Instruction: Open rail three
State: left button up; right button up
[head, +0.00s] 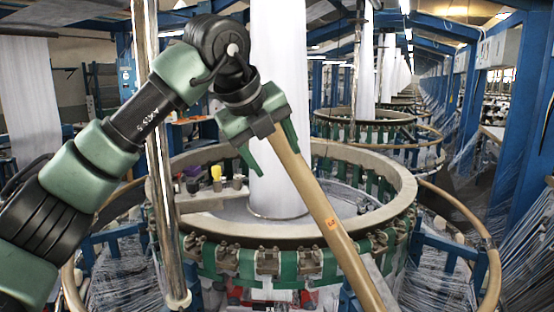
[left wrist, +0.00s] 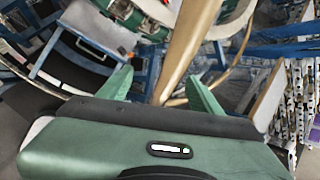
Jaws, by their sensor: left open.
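A tan rail (head: 331,222) with a small orange label slants from beneath my left gripper down to the lower right, in front of the circular loom. I cannot read the label. My left gripper (head: 270,148) is open at the rail's upper end, with one green finger on either side of it. In the left wrist view the rail (left wrist: 187,45) runs between the two spread fingertips of the gripper (left wrist: 162,88). Whether the fingers touch the rail is not clear. My right gripper is in neither view.
The loom's round ring (head: 390,205) stands close behind the rail, with white fabric (head: 280,60) rising from its centre. A shiny metal post (head: 158,180) stands on the left beside my arm. Another curved tan rail (head: 478,225) and blue frames are at the right.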

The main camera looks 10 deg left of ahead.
pick_arm(q)
jog(key=shift+v, duration=1.3)
